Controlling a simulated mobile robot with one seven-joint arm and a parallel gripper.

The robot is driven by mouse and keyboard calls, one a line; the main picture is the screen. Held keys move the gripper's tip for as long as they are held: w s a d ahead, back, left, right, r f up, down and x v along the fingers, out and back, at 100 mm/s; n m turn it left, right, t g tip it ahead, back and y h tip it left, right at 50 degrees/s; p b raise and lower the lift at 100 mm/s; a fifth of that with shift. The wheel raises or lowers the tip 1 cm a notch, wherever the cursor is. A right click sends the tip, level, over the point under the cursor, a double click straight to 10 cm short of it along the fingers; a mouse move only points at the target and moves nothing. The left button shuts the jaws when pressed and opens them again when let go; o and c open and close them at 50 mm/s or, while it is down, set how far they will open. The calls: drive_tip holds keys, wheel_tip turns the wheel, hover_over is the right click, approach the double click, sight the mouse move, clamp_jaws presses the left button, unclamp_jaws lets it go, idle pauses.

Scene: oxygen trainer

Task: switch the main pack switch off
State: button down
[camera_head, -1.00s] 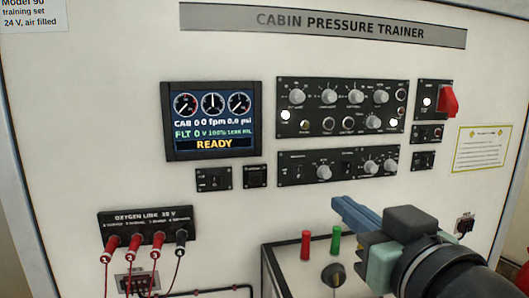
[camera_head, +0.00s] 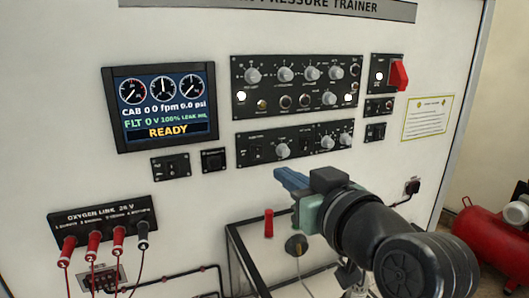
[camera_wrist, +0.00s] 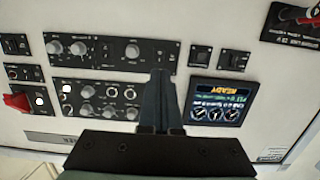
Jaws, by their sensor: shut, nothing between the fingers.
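The trainer's front panel (camera_head: 60,110) fills the head view. At its upper right a small black plate carries a red switch lever or guard (camera_head: 399,75) beside a lit white lamp. The red part also shows at the left edge of the wrist view (camera_wrist: 17,101). Its label is too small to read, so I cannot confirm it is the main pack switch. My gripper (camera_head: 284,180) is shut and empty, below and left of the red part and apart from it. In the wrist view its fingers (camera_wrist: 158,98) overlap the black knob panel beside the display.
The display (camera_head: 160,106) reads READY. Black knob panels (camera_head: 300,88) sit between it and the red switch. Red and black plugs with leads (camera_head: 95,243) stick out at lower left. A box with a red post (camera_head: 269,223) stands below my gripper. A red tank (camera_head: 490,235) stands at right.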

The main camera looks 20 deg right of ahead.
sight(256, 154)
drive_tip(key=w+p, duration=0.1)
drive_tip(key=w, duration=0.1)
drive_tip(key=w+p, duration=0.1)
drive_tip(key=w, duration=0.2)
drive_tip(key=w+p, duration=0.1)
drive_tip(key=w, duration=0.1)
drive_tip(key=shift+w+a+f+p, duration=0.15)
drive_tip(key=shift+w+f+p, duration=0.15)
drive_tip(key=shift+w, duration=0.05)
drive_tip(key=shift+w+f, duration=0.2)
drive_tip(key=shift+w, duration=0.4)
drive_tip(key=shift+f, duration=0.15)
drive_tip(key=b, duration=0.2)
drive_tip(key=shift+w+f+t+b, duration=0.2)
drive_tip(key=shift+f+t+b, duration=0.1)
drive_tip(key=shift+b, duration=0.05)
drive_tip(key=shift+t+b, duration=0.4)
drive_tip(key=shift+b, duration=0.85)
drive_tip(key=b, duration=0.3)
drive_tip(key=shift+t, duration=0.4)
drive_tip(key=shift+a+r, duration=0.1)
drive_tip(key=shift+r, duration=0.3)
drive_tip(key=shift+f, duration=0.1)
